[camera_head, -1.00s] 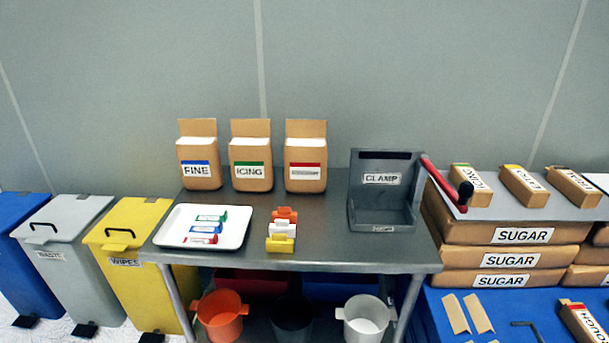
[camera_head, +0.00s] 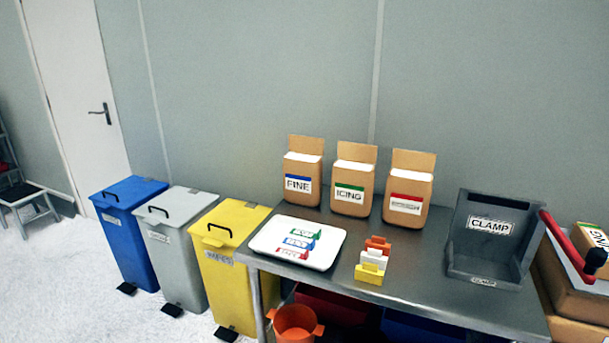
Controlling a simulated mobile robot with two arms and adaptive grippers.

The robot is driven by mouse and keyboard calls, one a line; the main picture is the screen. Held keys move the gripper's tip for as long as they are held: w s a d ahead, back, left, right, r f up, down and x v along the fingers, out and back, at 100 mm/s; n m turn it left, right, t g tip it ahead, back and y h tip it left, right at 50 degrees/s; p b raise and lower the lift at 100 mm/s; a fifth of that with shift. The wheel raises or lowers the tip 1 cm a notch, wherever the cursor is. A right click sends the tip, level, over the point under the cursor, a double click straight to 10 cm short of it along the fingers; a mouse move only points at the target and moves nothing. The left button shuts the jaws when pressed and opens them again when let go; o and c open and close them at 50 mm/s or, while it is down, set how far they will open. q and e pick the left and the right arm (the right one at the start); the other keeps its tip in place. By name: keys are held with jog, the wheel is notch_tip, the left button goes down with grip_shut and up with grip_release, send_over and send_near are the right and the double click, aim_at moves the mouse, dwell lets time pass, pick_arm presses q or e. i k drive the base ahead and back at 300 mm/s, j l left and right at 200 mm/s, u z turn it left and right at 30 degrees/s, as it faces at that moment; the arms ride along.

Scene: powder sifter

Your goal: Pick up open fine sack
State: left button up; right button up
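The open fine sack (camera_head: 302,173) is a brown paper sack with a blue-banded FINE label. It stands upright on the metal table (camera_head: 430,297), at the left end of a row of open sacks along the back. Its top flap is raised and a white top shows below the flap. The ICING sack (camera_head: 352,182) with a green band stands just right of it. Neither of my grippers shows in the view.
A third sack (camera_head: 408,190) with a red band ends the row. In front lie a white tray (camera_head: 262,238) with coloured labelled clips, a stack of small clips (camera_head: 372,262) and a grey CLAMP stand (camera_head: 489,245). Blue, grey and yellow bins (camera_head: 232,282) stand left of the table.

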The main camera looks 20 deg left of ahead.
aim_at(302, 173)
jog(key=i+j, duration=0.1)
jog(key=j, duration=0.45)
jog(key=i+j, duration=0.1)
jog(key=j, duration=0.45)
jog(key=i+j, duration=0.1)
jog(key=j, duration=0.45)
jog(key=z, duration=0.05)
